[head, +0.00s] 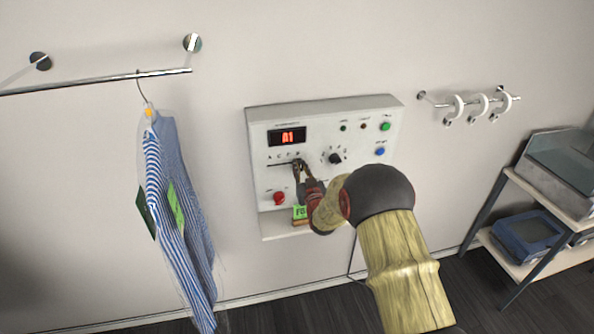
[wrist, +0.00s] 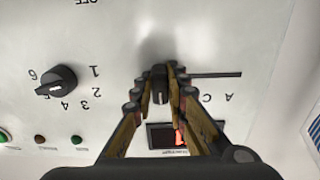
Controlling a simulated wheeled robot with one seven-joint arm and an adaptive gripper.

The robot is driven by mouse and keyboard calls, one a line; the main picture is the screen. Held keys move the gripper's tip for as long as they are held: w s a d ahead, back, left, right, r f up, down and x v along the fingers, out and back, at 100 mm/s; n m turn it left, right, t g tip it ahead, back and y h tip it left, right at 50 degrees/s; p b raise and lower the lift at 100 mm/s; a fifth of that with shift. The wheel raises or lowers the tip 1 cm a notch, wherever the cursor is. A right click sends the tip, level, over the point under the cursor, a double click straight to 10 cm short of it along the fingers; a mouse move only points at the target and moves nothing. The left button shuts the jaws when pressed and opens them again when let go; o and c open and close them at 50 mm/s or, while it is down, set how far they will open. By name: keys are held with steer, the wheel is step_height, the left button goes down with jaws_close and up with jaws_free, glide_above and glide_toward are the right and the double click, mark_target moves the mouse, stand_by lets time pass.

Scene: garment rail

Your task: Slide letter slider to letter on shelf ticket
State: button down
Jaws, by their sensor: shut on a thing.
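The letter slider is a small dark knob (wrist: 160,80) on a horizontal slot in the white control panel (head: 350,112). My gripper (head: 298,166) is shut on it; in the wrist view both fingers (wrist: 160,78) are on its sides. The wrist view is upside down, with the letters A and C (wrist: 218,98) showing beside the slot, away from the knob; the fingers hide the letters nearer to it. The green shelf ticket (head: 299,212) stands on the panel's lower ledge, its text starting with F and partly hidden by my gripper. The red display (head: 287,137) reads A1.
A numbered rotary knob (head: 335,158) is right of the slider. A red button (head: 279,198), green button (head: 386,126) and blue button (head: 380,152) are on the panel. A bagged striped shirt (head: 180,200) hangs left; white rings (head: 480,104) hang right, above a shelf rack (head: 540,210).

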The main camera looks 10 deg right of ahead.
steer(key=c, duration=1.8)
jaws_free()
steer(key=shift+d, duration=0.35)
steer(key=shift+o, duration=0.2)
steer(key=shift+a, duration=0.1)
steer(key=shift+s, duration=0.6)
steer(key=s, duration=1)
steer(key=shift+s, duration=0.4)
